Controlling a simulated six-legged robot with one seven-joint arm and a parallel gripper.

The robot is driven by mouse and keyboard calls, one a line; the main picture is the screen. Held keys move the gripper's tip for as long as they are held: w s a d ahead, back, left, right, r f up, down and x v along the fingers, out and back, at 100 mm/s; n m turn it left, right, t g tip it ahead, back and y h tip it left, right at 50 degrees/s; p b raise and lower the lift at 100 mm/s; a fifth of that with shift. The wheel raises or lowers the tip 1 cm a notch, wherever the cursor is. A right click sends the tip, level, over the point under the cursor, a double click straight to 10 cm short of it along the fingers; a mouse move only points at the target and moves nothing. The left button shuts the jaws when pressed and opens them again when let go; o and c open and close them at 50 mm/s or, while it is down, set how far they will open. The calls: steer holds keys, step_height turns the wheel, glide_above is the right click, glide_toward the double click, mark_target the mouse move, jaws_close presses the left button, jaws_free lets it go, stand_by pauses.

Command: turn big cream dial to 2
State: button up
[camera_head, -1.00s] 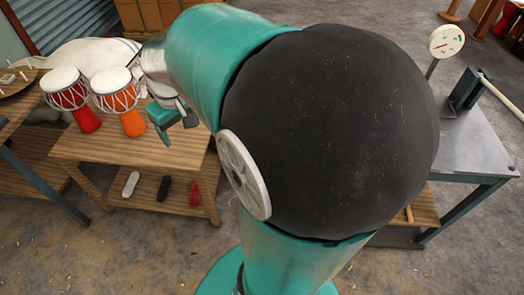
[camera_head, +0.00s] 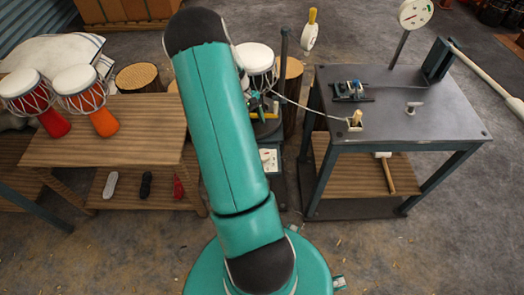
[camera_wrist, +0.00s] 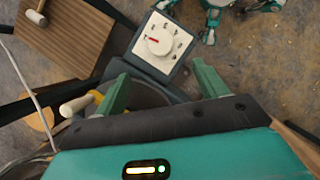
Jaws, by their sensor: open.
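The big cream dial (camera_wrist: 160,40) is a round knob on a white plate with small dark marks around it, set on a dark grey-green box. A red mark sits on the knob's left side; the figures are too small to read. The dial plate also shows in the head view (camera_head: 269,160), low on a stand and partly behind my arm. My gripper (camera_wrist: 163,85) is open and empty. In the wrist view its two green fingers stand apart, with the dial beyond them, between and above the tips. In the head view my arm hides the gripper.
A dark metal table (camera_head: 430,110) with a lower wooden shelf stands right of the dial stand. A wooden bench (camera_head: 130,130) with two drums (camera_head: 85,85) stands at left. A mallet (camera_head: 386,172) lies on the right shelf. A round gauge (camera_head: 415,13) stands behind.

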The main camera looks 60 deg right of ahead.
mark_target(263, 154)
steer(key=x, duration=1.3)
steer(key=shift+f, duration=0.25)
steer(key=shift+c, duration=0.2)
steer(key=c, duration=0.9)
